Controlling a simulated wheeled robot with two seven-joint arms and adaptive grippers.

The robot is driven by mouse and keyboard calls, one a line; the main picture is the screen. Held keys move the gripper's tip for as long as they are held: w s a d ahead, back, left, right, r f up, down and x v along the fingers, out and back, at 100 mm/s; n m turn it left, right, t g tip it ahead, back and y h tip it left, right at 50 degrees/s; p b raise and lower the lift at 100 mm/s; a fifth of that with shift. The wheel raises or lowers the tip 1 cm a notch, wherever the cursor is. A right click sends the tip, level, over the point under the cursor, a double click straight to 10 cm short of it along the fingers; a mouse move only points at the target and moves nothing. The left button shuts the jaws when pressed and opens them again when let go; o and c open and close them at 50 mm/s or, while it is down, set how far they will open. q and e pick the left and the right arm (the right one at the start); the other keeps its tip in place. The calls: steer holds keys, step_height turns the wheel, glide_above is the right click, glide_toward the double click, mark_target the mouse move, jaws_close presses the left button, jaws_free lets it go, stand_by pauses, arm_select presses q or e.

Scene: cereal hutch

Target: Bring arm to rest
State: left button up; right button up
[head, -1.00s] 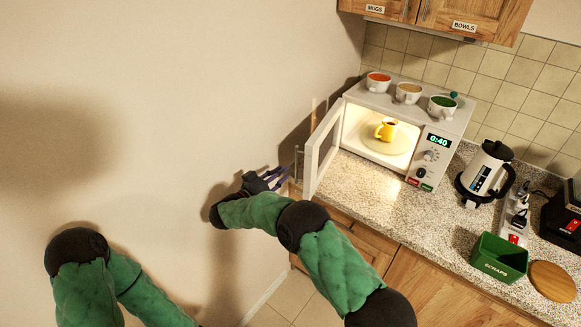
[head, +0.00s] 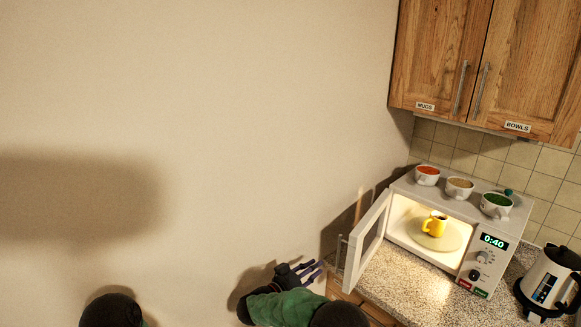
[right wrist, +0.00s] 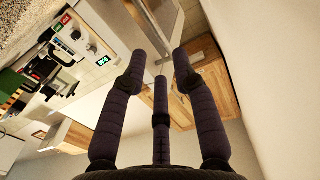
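My right gripper (head: 306,271) is at the bottom middle of the head view, left of the open microwave door (head: 368,240) and apart from it. In the right wrist view the right gripper (right wrist: 159,68) has its dark fingers spread, with nothing between them. My green-sleeved right arm (head: 283,308) is cut off by the bottom edge of the head view. Only a dark rounded part of my left arm (head: 110,311) shows at the bottom left; the left gripper is out of view.
The lit microwave (head: 484,262) stands open on the speckled counter (head: 415,288), a yellow mug (head: 435,225) on its turntable. Orange (head: 427,176), tan (head: 459,188) and green-filled (head: 496,206) cups stand on top. A kettle (head: 546,281) is at right. Bare wall is at left.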

steer(key=d+f+n+t+y, duration=0.25)
steer(key=f+n+y, duration=0.35)
steer(key=f, duration=0.9)
steer(key=s+d+f+g+y, duration=0.1)
steer(key=s+f+g+y, duration=0.3)
steer(key=s+f+y, duration=0.5)
steer(key=s+f+g+y, duration=0.1)
steer(key=s+f+g, duration=0.2)
steer(key=s, duration=0.7)
steer(key=s+a+f+n+g+y, duration=0.1)
steer(key=s+f+g, duration=0.2)
steer(key=s, duration=0.7)
steer(key=s+a+f+g+b, duration=0.1)
steer(key=s+f+g, duration=0.2)
steer(key=s, duration=0.7)
steer(key=shift+f+n+y, duration=0.15)
steer(key=shift+n+y, duration=0.25)
